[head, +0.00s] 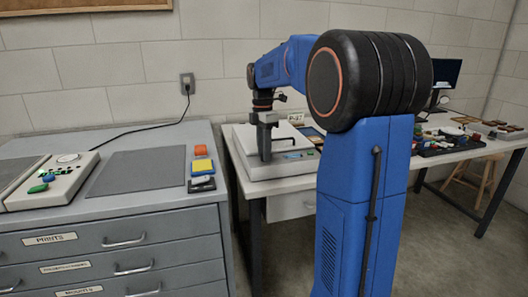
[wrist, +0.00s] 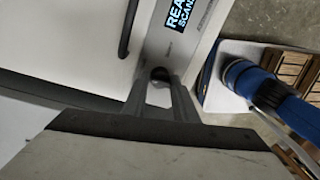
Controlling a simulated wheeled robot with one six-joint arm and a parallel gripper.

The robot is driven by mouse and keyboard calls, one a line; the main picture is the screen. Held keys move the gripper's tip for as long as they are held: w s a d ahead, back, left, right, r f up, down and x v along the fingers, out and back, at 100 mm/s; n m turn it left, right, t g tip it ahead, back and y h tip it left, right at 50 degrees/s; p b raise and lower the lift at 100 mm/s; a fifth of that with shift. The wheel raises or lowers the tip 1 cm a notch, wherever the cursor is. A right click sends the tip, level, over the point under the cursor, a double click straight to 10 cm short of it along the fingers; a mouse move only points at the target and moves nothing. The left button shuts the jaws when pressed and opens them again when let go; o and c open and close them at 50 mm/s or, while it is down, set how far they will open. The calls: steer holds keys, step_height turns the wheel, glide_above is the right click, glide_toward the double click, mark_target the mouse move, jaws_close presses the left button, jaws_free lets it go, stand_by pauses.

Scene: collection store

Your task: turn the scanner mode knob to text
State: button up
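The scanner (head: 276,168) is a pale, low box on the table behind my arm, with a raised lid (head: 287,140). Its grey front panel fills the middle of the wrist view, with a dark display (wrist: 180,12) reading "REA…" and "SCAN…", cut off by the frame. The mode knob (wrist: 160,73) is a small dark round shape on that panel, between my fingertips. My gripper (head: 265,157) points down over the scanner. In the wrist view its two grey fingers (wrist: 160,82) stand close together, one at each side of the knob, seemingly touching it. The knob's pointer and mode labels are hidden.
A grey drawer cabinet (head: 122,228) stands at left, carrying a control box (head: 50,182), a grey mat (head: 137,171) and coloured blocks (head: 202,166). Many small items crowd the table's right part.

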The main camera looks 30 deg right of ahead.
steer(key=c, duration=0.4)
